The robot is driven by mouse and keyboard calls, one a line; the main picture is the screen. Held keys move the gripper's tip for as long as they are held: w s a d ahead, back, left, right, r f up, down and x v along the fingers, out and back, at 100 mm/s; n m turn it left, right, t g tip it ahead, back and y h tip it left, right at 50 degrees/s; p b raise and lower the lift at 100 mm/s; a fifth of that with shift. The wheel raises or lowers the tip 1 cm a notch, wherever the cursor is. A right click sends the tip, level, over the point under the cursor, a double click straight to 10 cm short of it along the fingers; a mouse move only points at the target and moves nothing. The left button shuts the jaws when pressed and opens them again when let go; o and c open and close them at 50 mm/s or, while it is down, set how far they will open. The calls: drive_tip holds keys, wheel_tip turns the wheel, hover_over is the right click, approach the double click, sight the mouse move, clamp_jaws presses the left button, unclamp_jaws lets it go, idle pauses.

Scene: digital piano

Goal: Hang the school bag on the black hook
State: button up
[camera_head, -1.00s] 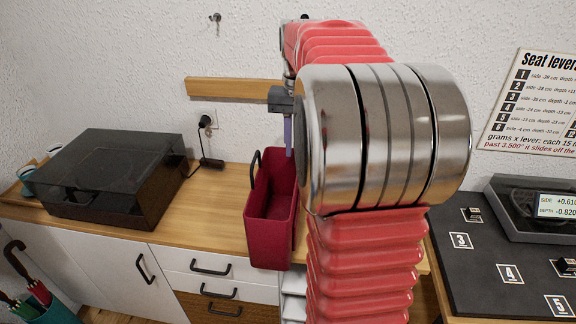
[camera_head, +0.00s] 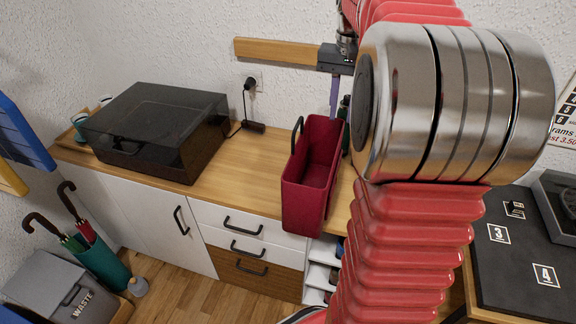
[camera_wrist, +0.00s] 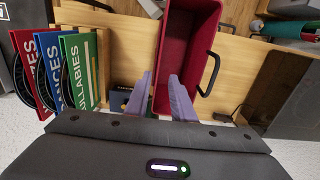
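A dark red open-topped container with a black loop handle (camera_head: 306,192) stands on the wooden counter; it may be the school bag, but I cannot tell for sure. It also shows in the wrist view (camera_wrist: 190,45), with its handle on the right side. My gripper (camera_head: 334,98) points down near the container's back right corner. In the wrist view its two purple fingers (camera_wrist: 162,86) are apart, with nothing visibly clamped between them. I cannot make out whether they touch the container. No black hook is clearly visible now. My arm hides part of the wall and counter.
A wooden rail (camera_head: 275,50) is fixed to the wall. A dark record player (camera_head: 155,130) stands left on the counter. Umbrellas in a teal stand (camera_head: 103,268) and a grey waste bin (camera_head: 60,285) are on the floor.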

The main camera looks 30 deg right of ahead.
drive_tip(key=s+a+n+t, duration=0.1)
drive_tip(key=s+a+n, duration=0.1)
drive_tip(key=a, duration=0.6)
drive_tip(key=s+a+n+t, duration=0.1)
drive_tip(key=s+a+n, duration=0.1)
drive_tip(key=a, duration=0.6)
drive_tip(key=s+a+f+n+t, duration=0.1)
drive_tip(key=s+a+f+n, duration=0.1)
drive_tip(key=a, duration=0.4)
drive_tip(key=s+a+f+n+t, duration=0.2)
drive_tip(key=s+a+f+n, duration=0.1)
drive_tip(key=s+a, duration=0.3)
drive_tip(key=shift+s+a+f+n+t, duration=0.3)
drive_tip(key=shift+s+a+f, duration=0.15)
drive_tip(key=shift+f, duration=0.15)
